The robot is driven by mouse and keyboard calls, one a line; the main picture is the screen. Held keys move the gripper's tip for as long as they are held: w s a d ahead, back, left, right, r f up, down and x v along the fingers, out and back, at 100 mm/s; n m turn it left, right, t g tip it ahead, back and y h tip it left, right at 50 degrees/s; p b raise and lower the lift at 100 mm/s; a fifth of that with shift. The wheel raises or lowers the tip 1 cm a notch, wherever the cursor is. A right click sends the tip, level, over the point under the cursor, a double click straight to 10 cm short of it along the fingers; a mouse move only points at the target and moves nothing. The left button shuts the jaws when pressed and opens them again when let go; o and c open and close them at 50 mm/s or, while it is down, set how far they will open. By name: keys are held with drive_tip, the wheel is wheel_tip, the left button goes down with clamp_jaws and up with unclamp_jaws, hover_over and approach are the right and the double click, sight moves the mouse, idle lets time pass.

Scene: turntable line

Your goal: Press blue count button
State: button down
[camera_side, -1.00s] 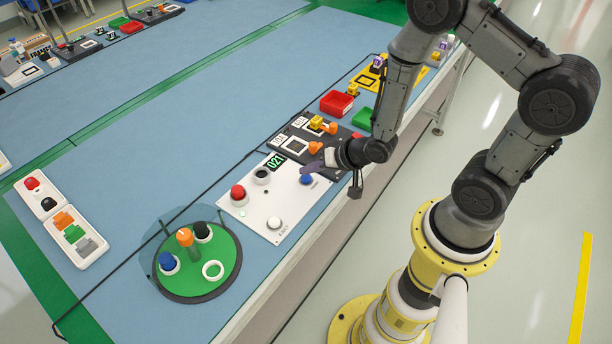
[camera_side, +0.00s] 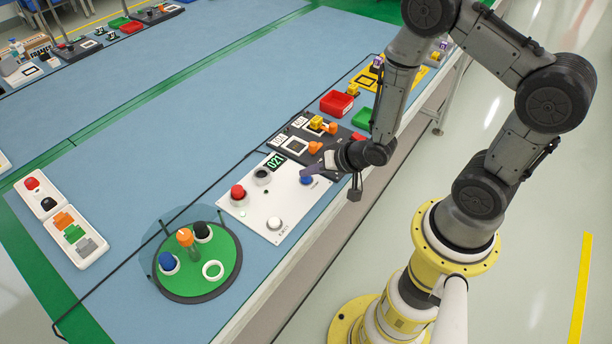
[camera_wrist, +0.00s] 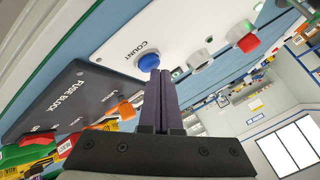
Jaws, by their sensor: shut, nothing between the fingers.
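The blue count button (camera_side: 307,180) sits on a white panel (camera_side: 262,222) near the table's front edge. A dark display (camera_side: 275,163) on that panel reads 021. My gripper (camera_side: 303,172) is shut and empty, with its fingertips right at the blue button. In the wrist view the blue button (camera_wrist: 149,62), next to the word COUNT, shows just beyond the closed fingertips (camera_wrist: 161,73). I cannot tell whether the fingertips touch it.
A green turntable (camera_side: 222,250) stands at the near left.

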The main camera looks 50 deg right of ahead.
sight(310, 181)
drive_tip(key=shift+f, duration=0.2)
drive_tip(key=shift+r, duration=0.1)
idle(0.4)
drive_tip(key=shift+r, duration=0.8)
drive_tip(key=shift+r, duration=2.5)
